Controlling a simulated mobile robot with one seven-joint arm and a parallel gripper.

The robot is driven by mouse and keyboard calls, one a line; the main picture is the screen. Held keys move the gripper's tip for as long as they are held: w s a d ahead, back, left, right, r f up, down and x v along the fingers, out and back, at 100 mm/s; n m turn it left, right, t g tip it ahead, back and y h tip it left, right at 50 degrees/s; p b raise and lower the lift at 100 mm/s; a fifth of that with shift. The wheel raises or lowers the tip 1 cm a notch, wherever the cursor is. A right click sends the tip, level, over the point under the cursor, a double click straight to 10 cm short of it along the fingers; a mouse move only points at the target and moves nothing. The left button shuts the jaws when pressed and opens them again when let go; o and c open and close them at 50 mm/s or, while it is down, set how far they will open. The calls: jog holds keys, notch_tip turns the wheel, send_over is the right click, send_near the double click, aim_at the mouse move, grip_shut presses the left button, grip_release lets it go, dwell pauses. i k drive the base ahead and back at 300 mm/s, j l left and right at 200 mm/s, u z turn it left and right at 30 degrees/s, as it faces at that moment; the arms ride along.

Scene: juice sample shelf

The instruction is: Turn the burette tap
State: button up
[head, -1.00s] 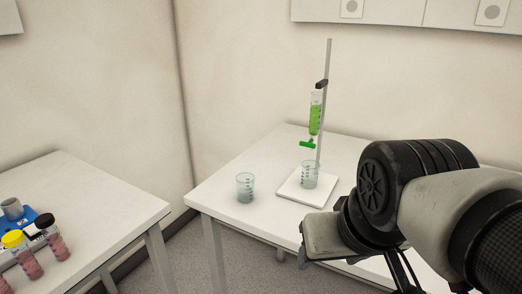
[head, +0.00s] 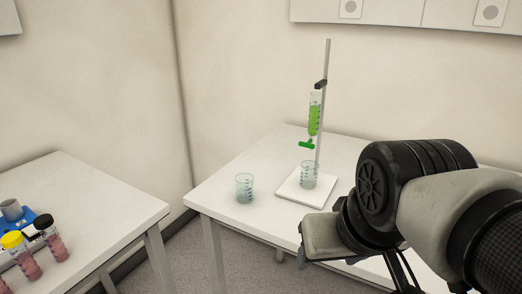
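The burette (head: 315,116) is a clear tube with green liquid, clamped upright to a thin metal stand rod (head: 325,75) by a black clamp (head: 321,84). Its green tap (head: 306,145) sits at the lower end, with the handle lying roughly sideways. A clear beaker (head: 308,174) stands on the white stand base (head: 291,195) below the tap. My arm reaches in from the right, in front of the table. The gripper fingers cannot be made out, and nothing of mine touches the tap.
A second clear beaker (head: 244,188) stands on the white table (head: 226,206) left of the stand. A separate table (head: 104,205) at the left holds a blue item (head: 42,221), a yellow-capped bottle (head: 26,262) and a black-capped bottle (head: 53,245). A floor gap separates the tables.

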aim_at(308, 145)
jog(key=i+j+z, duration=0.45)
jog(key=j+z, duration=0.2)
jog(key=k, duration=0.4)
jog(key=i+j+z, duration=0.1)
jog(key=j+z, duration=0.4)
jog(key=z, duration=0.2)
jog(key=j+z, duration=0.3)
jog(key=i, duration=0.05)
